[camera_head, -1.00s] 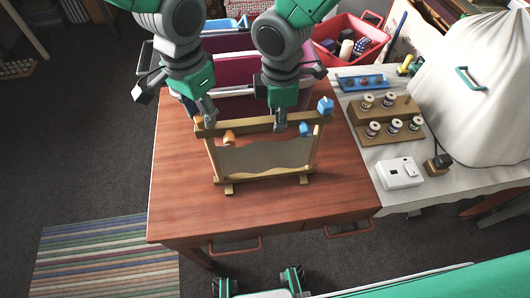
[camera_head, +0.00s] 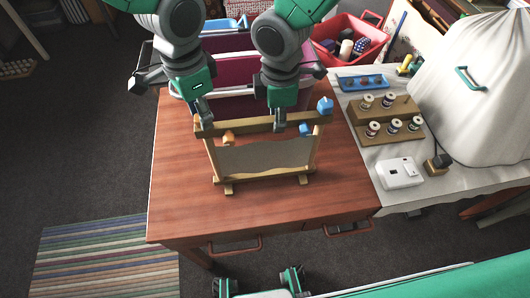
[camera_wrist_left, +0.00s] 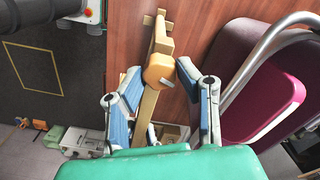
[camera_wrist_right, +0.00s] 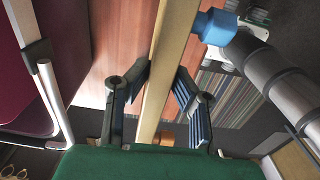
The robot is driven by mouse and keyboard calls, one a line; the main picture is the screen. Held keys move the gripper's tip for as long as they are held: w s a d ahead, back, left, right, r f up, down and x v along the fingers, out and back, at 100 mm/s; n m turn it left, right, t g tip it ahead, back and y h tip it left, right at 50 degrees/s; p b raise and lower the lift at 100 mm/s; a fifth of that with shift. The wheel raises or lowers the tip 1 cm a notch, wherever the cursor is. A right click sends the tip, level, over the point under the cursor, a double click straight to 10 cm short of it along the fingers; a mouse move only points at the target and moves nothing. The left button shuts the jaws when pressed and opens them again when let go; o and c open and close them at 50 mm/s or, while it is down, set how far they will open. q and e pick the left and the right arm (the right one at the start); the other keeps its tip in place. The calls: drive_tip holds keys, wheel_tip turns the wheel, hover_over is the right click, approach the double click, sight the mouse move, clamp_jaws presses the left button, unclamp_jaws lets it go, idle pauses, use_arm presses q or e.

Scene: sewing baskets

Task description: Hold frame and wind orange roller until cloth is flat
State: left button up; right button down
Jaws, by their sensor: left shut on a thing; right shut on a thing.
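The wooden frame (camera_head: 253,124) stands upright on the table with beige cloth (camera_head: 266,157) between its rollers. The cloth's upper edge sags slightly. My left gripper (camera_head: 203,113) is at the frame's upper left corner; in the left wrist view its fingers (camera_wrist_left: 160,75) are shut around the orange roller knob (camera_wrist_left: 157,69). My right gripper (camera_head: 280,122) is shut on the frame's top rail, right of its middle; in the right wrist view its fingers (camera_wrist_right: 163,80) straddle the wooden bar (camera_wrist_right: 165,55). A blue knob (camera_head: 325,105) is at the upper right end.
A maroon basket (camera_head: 233,72) stands behind the frame. A red basket (camera_head: 345,32), a spool rack (camera_head: 388,138), a white box (camera_head: 400,173) and a covered machine (camera_head: 475,85) are at the right. The table front (camera_head: 265,213) is clear.

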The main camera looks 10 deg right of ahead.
use_arm(q)
drive_tip(key=shift+m, duration=1)
drive_tip(key=shift+m, duration=0.4)
drive_tip(key=o, duration=0.8)
drive_tip(key=shift+c, duration=0.2)
drive_tip(key=shift+r, duration=0.1)
drive_tip(key=shift+r, duration=2.9)
